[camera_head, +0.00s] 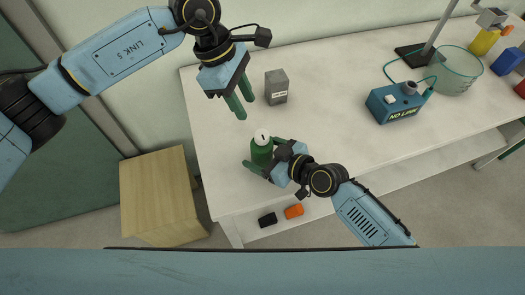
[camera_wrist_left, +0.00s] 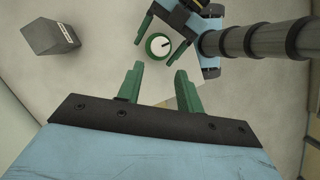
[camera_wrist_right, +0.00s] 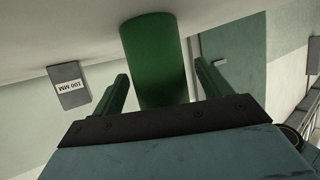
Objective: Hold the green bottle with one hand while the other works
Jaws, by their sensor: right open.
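The green bottle (camera_head: 261,151) with a white cap stands upright near the table's left front. It shows from above in the left wrist view (camera_wrist_left: 158,45). My right gripper (camera_head: 262,153) is open with one finger on either side of the bottle. In the right wrist view the bottle (camera_wrist_right: 156,60) stands between my right fingers, with a gap on each side. My left gripper (camera_head: 246,109) is open and empty, above the table behind the bottle. In the left wrist view its fingers (camera_wrist_left: 158,78) point towards the bottle's side of the table.
A grey block (camera_head: 276,87), marked 100 MM in the right wrist view (camera_wrist_right: 70,86), stands behind the bottle. A blue box (camera_head: 397,103) reading NO LINK, a glass beaker (camera_head: 456,72) and a stand (camera_head: 428,50) are further right. The table's middle is clear. A wooden cabinet (camera_head: 158,195) stands left.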

